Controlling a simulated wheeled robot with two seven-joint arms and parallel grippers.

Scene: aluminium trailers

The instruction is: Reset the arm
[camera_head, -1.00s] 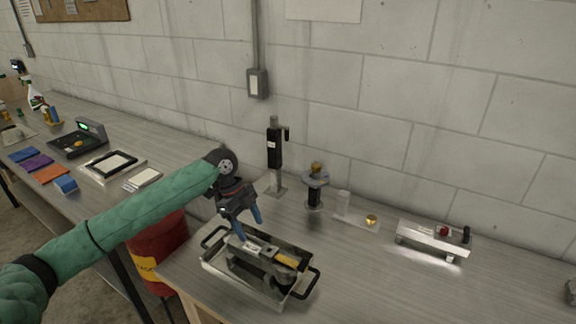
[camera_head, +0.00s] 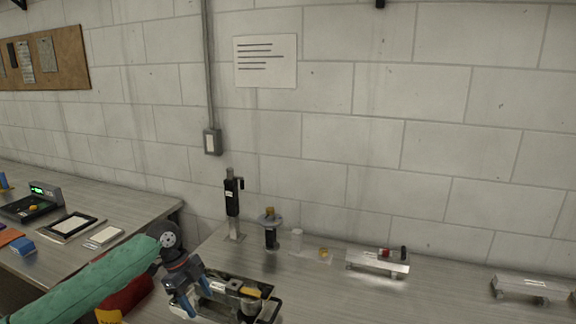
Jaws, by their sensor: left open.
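My left arm, in a green sleeve, comes in from the lower left of the head view. My left gripper (camera_head: 183,302) has blue fingertips set apart, open with nothing seen between them. It is at the left side of a metal tray (camera_head: 271,311) with dark handles. A metal device with a yellow part (camera_head: 250,292) lies in the tray. Whether the fingers touch the tray I cannot tell. My right gripper is not in view.
Behind the tray stand a black post device (camera_head: 232,204), a small round-topped stand (camera_head: 271,232) and a metal block with red and black knobs (camera_head: 378,262). Another metal block (camera_head: 532,288) is at the right. A red bin (camera_head: 124,293) stands between the benches. The bench's right front is clear.

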